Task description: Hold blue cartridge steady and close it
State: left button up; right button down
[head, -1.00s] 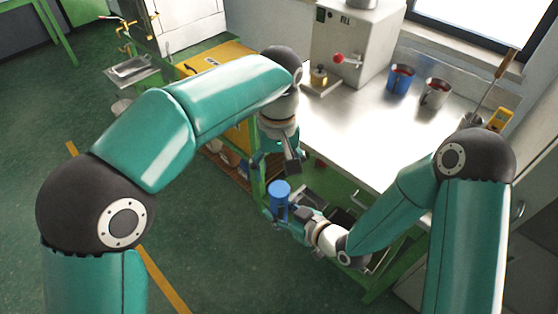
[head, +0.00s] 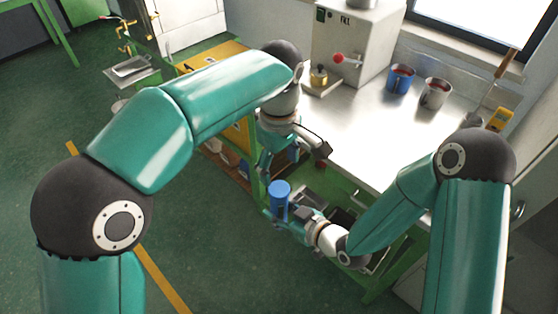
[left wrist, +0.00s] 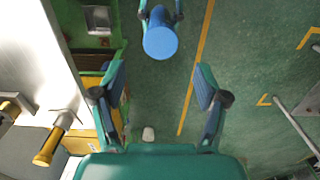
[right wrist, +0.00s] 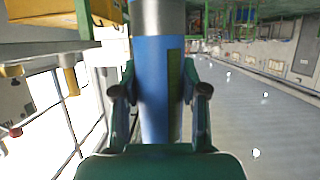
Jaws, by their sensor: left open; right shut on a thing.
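The blue cartridge (head: 280,198) stands upright in my right gripper (head: 279,213), in front of the table's front edge. In the right wrist view the cartridge (right wrist: 154,85) fills the space between the fingers; it has a grey metal band at the top of that picture and a dark strip on its side. My left gripper (head: 268,163) is above and slightly behind the cartridge in the head view. In the left wrist view its fingers (left wrist: 160,88) are apart and empty, with the round blue top of the cartridge (left wrist: 160,43) beyond them.
A steel-topped table (head: 350,140) stands beside the grippers. On it are a blue mug (head: 400,79), a metal mug (head: 435,94) and a grey machine (head: 350,45) with a red knob. A yellow cabinet (head: 215,62) is behind. Green floor on the left is clear.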

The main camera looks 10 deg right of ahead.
aim_at(279, 188)
pick_arm(q)
notch_tip(279, 188, down, 7)
jog(key=shift+f, duration=0.2)
dwell(0.4)
jog(key=c, duration=1.3)
jog(key=m, duration=0.5)
jog(key=shift+m, duration=0.4)
jog(key=m, duration=1.5)
jog(key=shift+m, duration=0.3)
jog(key=o, duration=1.3)
